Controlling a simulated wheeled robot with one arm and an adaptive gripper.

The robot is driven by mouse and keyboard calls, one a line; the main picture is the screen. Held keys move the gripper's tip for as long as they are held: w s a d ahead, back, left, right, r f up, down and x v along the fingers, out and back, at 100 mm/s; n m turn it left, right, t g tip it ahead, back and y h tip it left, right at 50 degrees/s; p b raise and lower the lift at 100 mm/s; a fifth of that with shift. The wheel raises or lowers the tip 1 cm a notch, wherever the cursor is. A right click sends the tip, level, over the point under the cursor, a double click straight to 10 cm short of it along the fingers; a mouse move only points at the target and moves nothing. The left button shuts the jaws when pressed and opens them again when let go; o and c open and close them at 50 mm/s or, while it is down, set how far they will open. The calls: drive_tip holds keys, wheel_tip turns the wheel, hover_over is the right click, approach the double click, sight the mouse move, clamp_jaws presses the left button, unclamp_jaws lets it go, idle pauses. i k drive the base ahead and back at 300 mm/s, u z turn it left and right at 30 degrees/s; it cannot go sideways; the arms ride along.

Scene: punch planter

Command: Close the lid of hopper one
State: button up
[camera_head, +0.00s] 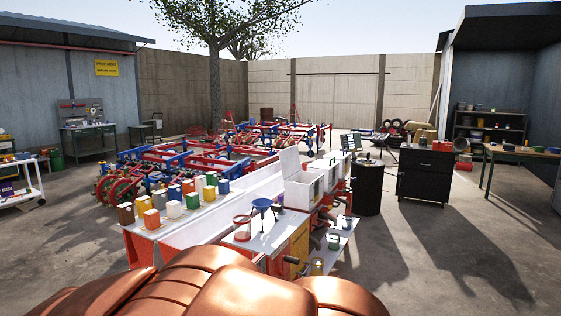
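White hopper boxes (302,191) stand in a row on the planter, right of the picture's middle. A white lid panel (290,163) stands raised, close to upright, at the near box. Another white box (326,172) sits just behind it, and its top looks flat. No label is readable, so I cannot tell which one is hopper one. My gripper is not in view.
A long white bench (190,232) holds several coloured blocks, a blue funnel (262,206) and a red-rimmed jar (242,226). A black barrel (368,189) and black cabinet (426,174) stand to the right. The concrete floor at right is open.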

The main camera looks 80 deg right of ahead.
sight(289, 159)
drive_tip(key=z, duration=0.4)
drive_tip(key=i, duration=1.75)
drive_tip(key=z, duration=1.5)
drive_tip(key=i, duration=0.9)
drive_tip(key=z, duration=1.3)
drive_tip(key=i, duration=0.3)
drive_tip(key=z, duration=0.3)
